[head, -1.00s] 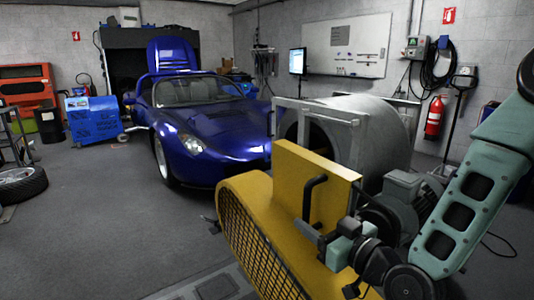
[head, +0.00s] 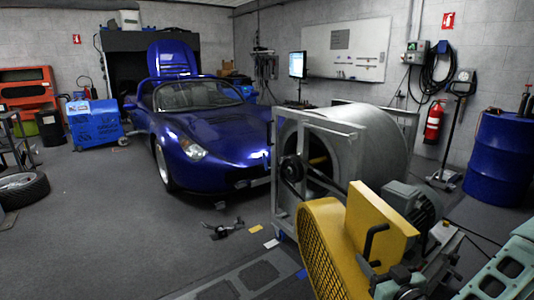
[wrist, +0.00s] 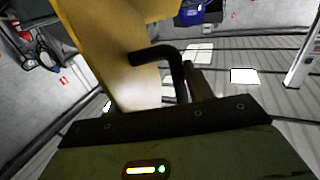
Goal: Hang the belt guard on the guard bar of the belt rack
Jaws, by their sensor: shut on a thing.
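The belt guard (head: 325,245) is a yellow cover with a black mesh side, a flat plate on top and a black bent handle (head: 372,243). My gripper (head: 384,274) is at the handle and shut on it, low at the right of the head view. The guard is held up in front of the grey drum machine. In the wrist view the guard's yellow plate (wrist: 110,60) and the black handle (wrist: 160,52) are close ahead; the fingertips are hard to make out there. A rack with dark hanging things (head: 265,62) stands at the back wall; I cannot tell if it is the belt rack.
The grey drum machine (head: 352,135) with its motor (head: 412,205) stands just behind the guard. A blue car (head: 205,130) is beyond, left. A blue barrel (head: 500,158) stands at the right. A small dark tool (head: 226,229) lies on the floor. The left floor is mostly clear.

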